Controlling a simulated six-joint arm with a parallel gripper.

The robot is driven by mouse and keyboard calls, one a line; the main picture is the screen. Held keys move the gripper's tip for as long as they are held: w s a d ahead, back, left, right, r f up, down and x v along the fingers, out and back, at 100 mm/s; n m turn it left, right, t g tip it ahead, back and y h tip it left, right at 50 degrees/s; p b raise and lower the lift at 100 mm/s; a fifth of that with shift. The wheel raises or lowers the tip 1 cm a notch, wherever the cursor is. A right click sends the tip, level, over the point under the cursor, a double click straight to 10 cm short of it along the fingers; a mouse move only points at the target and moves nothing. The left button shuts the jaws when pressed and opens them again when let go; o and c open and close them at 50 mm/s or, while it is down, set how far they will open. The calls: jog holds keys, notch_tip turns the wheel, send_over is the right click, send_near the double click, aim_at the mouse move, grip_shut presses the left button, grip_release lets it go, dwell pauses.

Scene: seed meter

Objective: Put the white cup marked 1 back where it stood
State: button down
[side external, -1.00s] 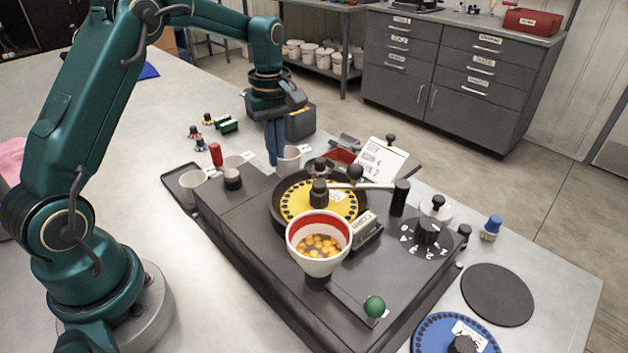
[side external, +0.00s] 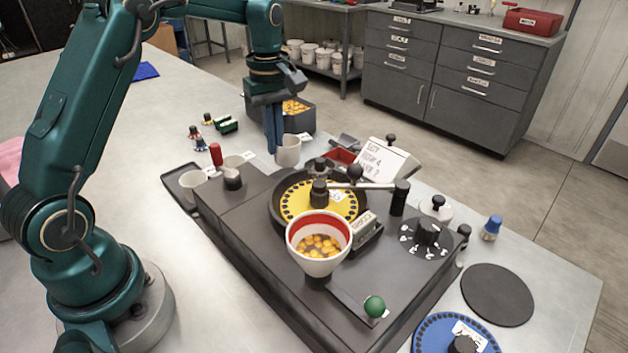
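A white cup (side external: 289,152) is at my gripper (side external: 273,148), behind the seed meter. The narrow fingers are at the cup's left rim and appear shut on its wall. The mark on the cup is too small to read. The cup looks upright and slightly raised, but its gap to the surface is hard to judge. A second pale cup (side external: 192,182) is at the left, by the dark tray. A small white label card (side external: 305,136) lies just behind the held cup.
The seed meter (side external: 235,215) has a yellow disc (side external: 305,203) and a red-lined hopper (side external: 319,240) with yellow seeds. A dark bin (side external: 299,117) of yellow seeds stands behind the held cup. A red-handled tool (side external: 216,154) stands left. The left tabletop is mostly clear.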

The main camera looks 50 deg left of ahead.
jog(key=shift+r, duration=0.3)
jog(key=shift+w+a+r, duration=0.1)
jog(key=shift+w+r, duration=0.05)
jog(key=shift+r, duration=0.1)
jog(key=w+a+n, duration=0.2)
jog(key=a+n, duration=0.1)
jog(key=a, duration=0.5)
jog(key=shift+t, duration=0.4)
jog(key=shift+s+a+f, duration=0.1)
jog(key=shift+a+f, duration=0.05)
jog(key=shift+f, duration=3.2)
jog(key=shift+f, duration=0.5)
jog(key=c, duration=0.8)
grip_release()
jog(key=shift+o, duration=0.2)
